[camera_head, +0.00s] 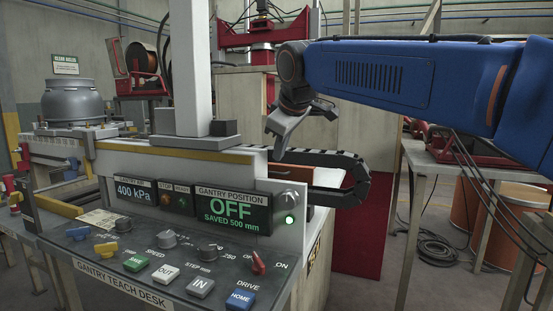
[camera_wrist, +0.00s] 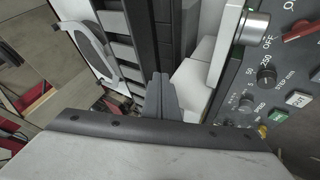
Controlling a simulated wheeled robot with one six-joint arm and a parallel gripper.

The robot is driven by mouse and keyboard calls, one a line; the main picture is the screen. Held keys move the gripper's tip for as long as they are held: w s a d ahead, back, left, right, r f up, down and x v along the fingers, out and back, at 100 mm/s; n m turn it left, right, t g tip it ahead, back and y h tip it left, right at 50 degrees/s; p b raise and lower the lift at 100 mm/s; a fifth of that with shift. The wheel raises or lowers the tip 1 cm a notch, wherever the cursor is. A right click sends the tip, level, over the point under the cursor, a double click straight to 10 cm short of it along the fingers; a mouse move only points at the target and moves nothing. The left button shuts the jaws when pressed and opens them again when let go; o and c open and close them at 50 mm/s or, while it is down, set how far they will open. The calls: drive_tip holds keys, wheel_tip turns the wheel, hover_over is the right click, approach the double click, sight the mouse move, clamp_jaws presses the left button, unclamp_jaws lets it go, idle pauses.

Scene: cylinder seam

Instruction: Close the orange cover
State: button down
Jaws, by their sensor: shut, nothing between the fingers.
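My gripper (camera_head: 277,150) hangs pointing down behind the top right of the gantry teach desk (camera_head: 150,245) in the head view. Its dark fingers (camera_wrist: 160,97) are together and empty in the wrist view, beside a white block. An orange surface (camera_head: 327,177) shows partly in the head view, just right of the desk's upright panel and below a black cable chain (camera_head: 325,160). I cannot tell whether it is the orange cover or how far open that is. No clearly orange cover shows in the wrist view.
The display panel (camera_head: 232,207) reads OFF, with a green lamp (camera_head: 289,219) lit beside it. Knobs and buttons cover the desk front. A white column (camera_head: 189,70) stands left of my gripper. A steel table (camera_head: 480,171) stands at right.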

sight(274, 169)
drive_tip(key=x, duration=0.9)
drive_tip(key=shift+f, duration=0.1)
